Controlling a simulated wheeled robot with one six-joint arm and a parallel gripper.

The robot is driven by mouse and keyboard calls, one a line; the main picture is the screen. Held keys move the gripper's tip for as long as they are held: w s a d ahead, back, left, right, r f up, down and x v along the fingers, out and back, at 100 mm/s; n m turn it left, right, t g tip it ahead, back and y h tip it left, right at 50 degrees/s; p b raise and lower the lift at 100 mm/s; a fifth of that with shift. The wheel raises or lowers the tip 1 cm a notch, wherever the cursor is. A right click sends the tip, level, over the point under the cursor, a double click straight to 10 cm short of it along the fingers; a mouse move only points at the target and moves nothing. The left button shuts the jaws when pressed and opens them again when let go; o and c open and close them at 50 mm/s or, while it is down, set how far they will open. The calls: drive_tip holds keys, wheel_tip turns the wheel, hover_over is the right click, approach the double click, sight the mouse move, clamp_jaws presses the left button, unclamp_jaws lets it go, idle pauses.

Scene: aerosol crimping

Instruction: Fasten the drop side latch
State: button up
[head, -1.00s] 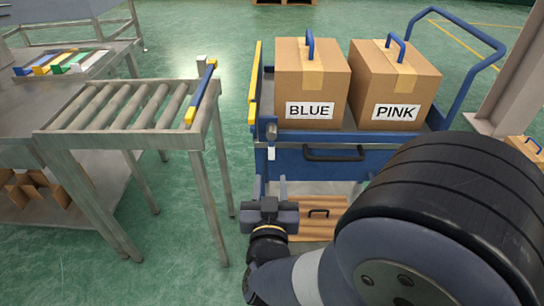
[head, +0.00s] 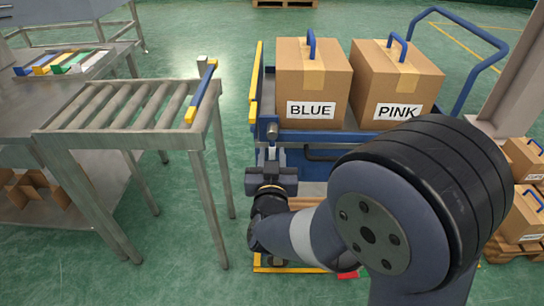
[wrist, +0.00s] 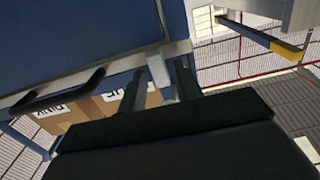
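The blue cart (head: 340,143) stands ahead, its blue front side panel (wrist: 85,45) with a black handle (wrist: 60,95) partly hidden by my arm in the head view. The latch post (head: 271,130) is at the cart's front left corner. In the wrist view a small pale latch tab (wrist: 157,70) hangs at the panel's corner, between my two dark fingers. My gripper (head: 271,157) is open just below the post, pointing at it; it also shows in the wrist view (wrist: 158,88). I cannot tell whether the fingers touch the tab.
Cartons marked BLUE (head: 313,85) and PINK (head: 397,82) stand on the cart. A roller conveyor (head: 125,105) with a blue-and-yellow end bar (head: 202,92) is close on the left. More cartons (head: 525,215) are stacked at the right. Green floor lies between conveyor and cart.

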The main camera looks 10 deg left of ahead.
clamp_jaws()
drive_tip(key=shift+f, duration=0.1)
idle(0.4)
drive_tip(key=m+b, duration=0.1)
drive_tip(key=a+m+b, duration=0.1)
drive_tip(key=m+b, duration=0.1)
drive_tip(key=shift+s+a, duration=0.2)
drive_tip(key=m+b, duration=0.1)
drive_tip(key=a+m+b, duration=0.1)
drive_tip(key=m, duration=0.1)
drive_tip(key=r+m+b, duration=0.1)
drive_tip(key=m, duration=0.1)
drive_tip(key=shift+s+a, duration=0.2)
drive_tip(key=shift+a, duration=0.15)
drive_tip(key=shift+s+a+r+m+b, duration=0.1)
drive_tip(key=shift+a+r+m+b, duration=0.2)
drive_tip(key=shift+r+m+b, duration=0.95)
drive_tip(key=shift+s+a+r+m+b, duration=0.1)
drive_tip(key=shift+a+m+b, duration=0.2)
drive_tip(key=shift+m, duration=1.85)
drive_tip(key=shift+a+r+m+b, duration=0.3)
drive_tip(key=shift+r+m+b, duration=0.45)
drive_tip(key=shift+m, duration=0.95)
drive_tip(key=shift+o, duration=0.9)
unclamp_jaws()
